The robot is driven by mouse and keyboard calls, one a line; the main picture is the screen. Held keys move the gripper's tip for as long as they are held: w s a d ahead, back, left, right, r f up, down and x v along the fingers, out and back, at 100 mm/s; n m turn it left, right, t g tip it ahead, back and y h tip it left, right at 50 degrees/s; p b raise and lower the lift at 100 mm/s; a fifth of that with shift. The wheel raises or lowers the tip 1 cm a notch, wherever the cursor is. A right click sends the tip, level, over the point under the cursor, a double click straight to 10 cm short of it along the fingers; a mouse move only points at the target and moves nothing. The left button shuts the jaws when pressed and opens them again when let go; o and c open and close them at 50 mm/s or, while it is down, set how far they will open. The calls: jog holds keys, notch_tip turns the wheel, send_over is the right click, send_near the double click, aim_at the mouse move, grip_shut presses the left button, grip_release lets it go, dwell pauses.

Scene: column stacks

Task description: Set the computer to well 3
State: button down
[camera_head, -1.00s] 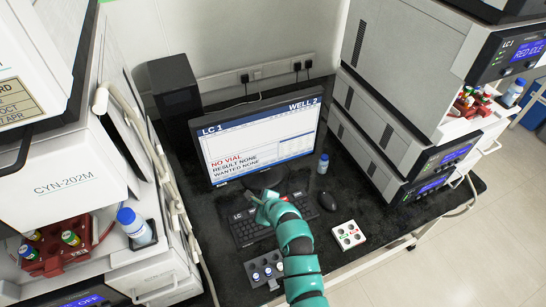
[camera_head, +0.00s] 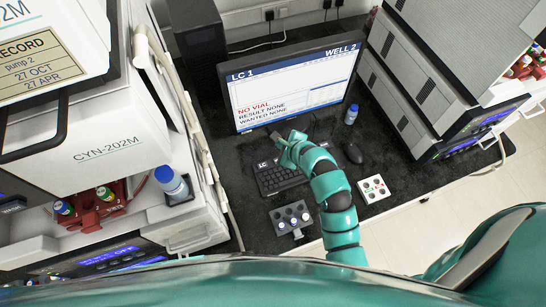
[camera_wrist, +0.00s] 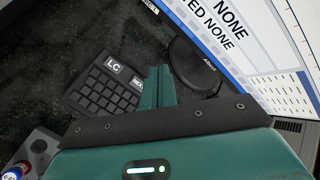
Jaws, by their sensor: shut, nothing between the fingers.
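The computer monitor (camera_head: 300,72) stands at the back of the black bench. Its screen reads LC 1, WELL 2, NO VIAL, RESULT NONE, WANTED NONE. The dark keyboard (camera_head: 278,182) lies in front of it. In the wrist view the keyboard (camera_wrist: 100,92) has a key marked LC (camera_wrist: 114,66) and, beside it, a partly hidden key (camera_wrist: 138,83) whose label is cut off. My gripper (camera_head: 275,137) is shut and empty, over the keyboard's far side near the monitor stand. In the wrist view its fingertips (camera_wrist: 158,72) are just right of the partly hidden key; contact cannot be told.
A mouse (camera_head: 352,153), a white pad with round buttons (camera_head: 374,189) and a grey vial block (camera_head: 291,217) lie on the bench. A blue-capped bottle (camera_head: 351,115) stands right of the monitor. Tall instrument stacks flank the bench on both sides.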

jog(key=shift+f, duration=0.15)
jog(key=shift+f+b, duration=2.15)
jog(key=shift+f, duration=2.1)
jog(key=shift+f, duration=0.2)
jog(key=shift+f, duration=0.2)
jog(key=shift+f, duration=0.45)
jog(key=shift+r, duration=0.15)
jog(key=shift+r+p, duration=0.4)
jog(key=shift+r, duration=0.35)
jog(key=shift+r+p, duration=1.45)
jog(key=shift+r, duration=1)
